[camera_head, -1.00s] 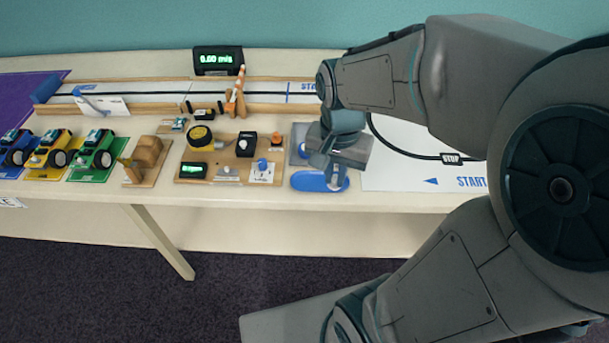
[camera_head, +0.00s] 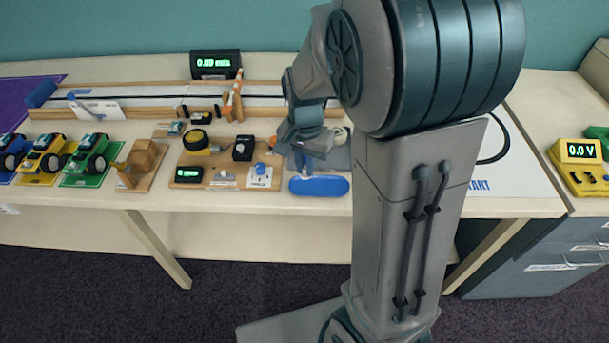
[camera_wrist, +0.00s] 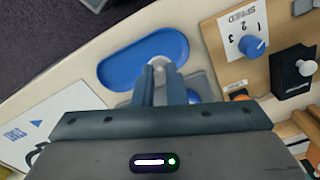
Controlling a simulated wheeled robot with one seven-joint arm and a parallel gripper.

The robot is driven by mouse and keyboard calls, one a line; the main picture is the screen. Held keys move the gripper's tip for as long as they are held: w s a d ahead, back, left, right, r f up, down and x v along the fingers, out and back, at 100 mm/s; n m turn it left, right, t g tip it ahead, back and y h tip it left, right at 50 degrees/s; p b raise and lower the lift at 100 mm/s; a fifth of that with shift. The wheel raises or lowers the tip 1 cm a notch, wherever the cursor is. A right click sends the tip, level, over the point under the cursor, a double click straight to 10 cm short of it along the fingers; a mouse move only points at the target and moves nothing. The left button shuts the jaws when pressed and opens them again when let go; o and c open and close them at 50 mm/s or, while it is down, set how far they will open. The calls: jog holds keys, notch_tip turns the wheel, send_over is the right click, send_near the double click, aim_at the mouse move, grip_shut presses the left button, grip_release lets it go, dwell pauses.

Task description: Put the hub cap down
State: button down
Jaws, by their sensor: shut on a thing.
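My gripper (camera_wrist: 165,72) is shut on a small pale grey piece (camera_wrist: 160,62), which I take to be the hub cap; only a little of it shows between the fingertips. In the wrist view it overlaps the near edge of an empty blue oval tray (camera_wrist: 130,68). I cannot tell its height above the table. In the head view my gripper (camera_head: 318,152) is over a grey-blue mat (camera_head: 337,160), just behind the blue oval tray (camera_head: 319,186). The hub cap cannot be made out there.
A white start sheet (camera_head: 500,183) lies to the right. A coiled pale thing (camera_head: 341,135) sits behind the gripper.

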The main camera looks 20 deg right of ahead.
aim_at(305, 168)
jog(key=shift+w+f+b, duration=0.1)
jog(key=shift+f+b, duration=0.35)
jog(key=shift+f, duration=1.6)
jog(key=shift+f, duration=0.2)
jog(key=c, duration=1.5)
grip_release()
jog(key=shift+r, duration=0.1)
